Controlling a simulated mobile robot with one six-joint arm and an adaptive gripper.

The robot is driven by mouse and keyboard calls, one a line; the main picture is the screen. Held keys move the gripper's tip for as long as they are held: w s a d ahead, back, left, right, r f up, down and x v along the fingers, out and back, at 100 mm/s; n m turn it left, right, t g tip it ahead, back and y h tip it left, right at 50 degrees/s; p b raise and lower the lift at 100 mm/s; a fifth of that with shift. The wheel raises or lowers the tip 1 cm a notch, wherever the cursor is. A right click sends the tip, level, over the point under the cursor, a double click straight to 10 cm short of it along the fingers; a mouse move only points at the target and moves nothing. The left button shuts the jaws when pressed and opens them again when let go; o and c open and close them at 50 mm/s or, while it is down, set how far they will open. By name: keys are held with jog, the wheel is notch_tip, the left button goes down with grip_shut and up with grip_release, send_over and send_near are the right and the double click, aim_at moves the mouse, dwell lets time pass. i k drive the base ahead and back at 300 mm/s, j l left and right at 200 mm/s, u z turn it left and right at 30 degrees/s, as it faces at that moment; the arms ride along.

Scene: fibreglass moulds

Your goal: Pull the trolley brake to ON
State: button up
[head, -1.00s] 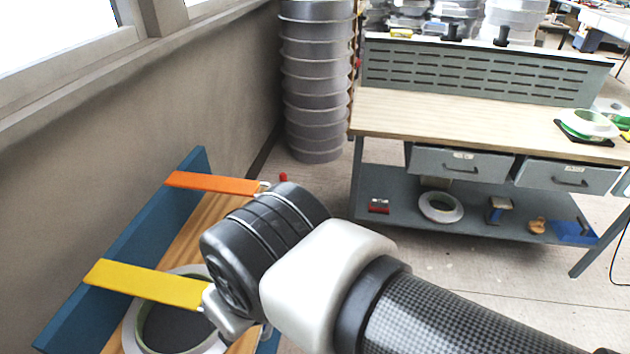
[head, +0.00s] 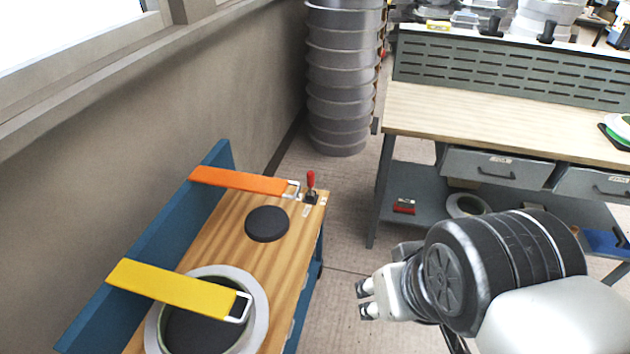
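The trolley (head: 291,249) has a wooden top and a blue back panel and stands along the wall at the left. The brake lever (head: 311,182) with a red handle stands upright on a black base at the trolley's far right corner. Small white labels lie beside the base, too small to read. My gripper (head: 362,299) is to the right of the trolley and nearer than the lever, apart from both. Its two fingertips point left with a small gap between them and nothing held.
On the trolley are an orange bar (head: 238,180), a yellow bar (head: 172,287), a black disc (head: 267,224) and a white ring mould (head: 258,303). A workbench (head: 480,112) with drawers stands behind. A tall grey stack (head: 343,85) stands by the wall. Floor shows between trolley and bench.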

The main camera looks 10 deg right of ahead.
aim_at(310, 175)
jog(key=i+l, duration=0.85)
jog(key=i, duration=0.25)
jog(key=i+l, duration=0.45)
jog(key=i, duration=0.15)
